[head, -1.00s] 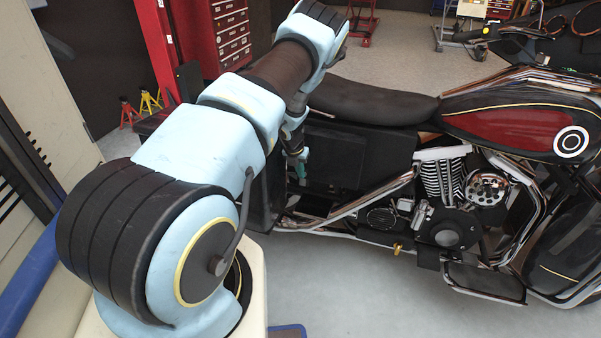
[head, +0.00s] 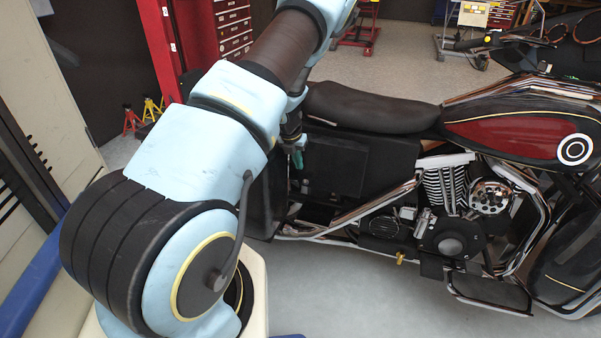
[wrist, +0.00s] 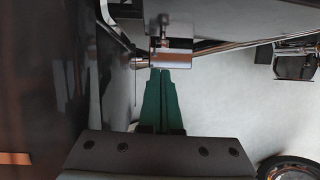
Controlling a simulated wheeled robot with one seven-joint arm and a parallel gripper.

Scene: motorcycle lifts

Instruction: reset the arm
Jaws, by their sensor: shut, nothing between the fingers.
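My arm (head: 215,125) reaches from the lower left up and away in the head view, and its far elbow runs out of the top of the picture. In the wrist view my gripper (wrist: 162,72) shows two green fingers, pressed together and empty. Their tips lie in front of a small metal fitting (wrist: 172,45) on the motorcycle; I cannot tell whether they touch it.
A motorcycle (head: 508,132) with a red and black tank stands close on the right. A red tool cabinet (head: 233,25) and yellow and red jack stands (head: 131,118) are behind my arm. Pale floor (head: 370,300) is clear at the front.

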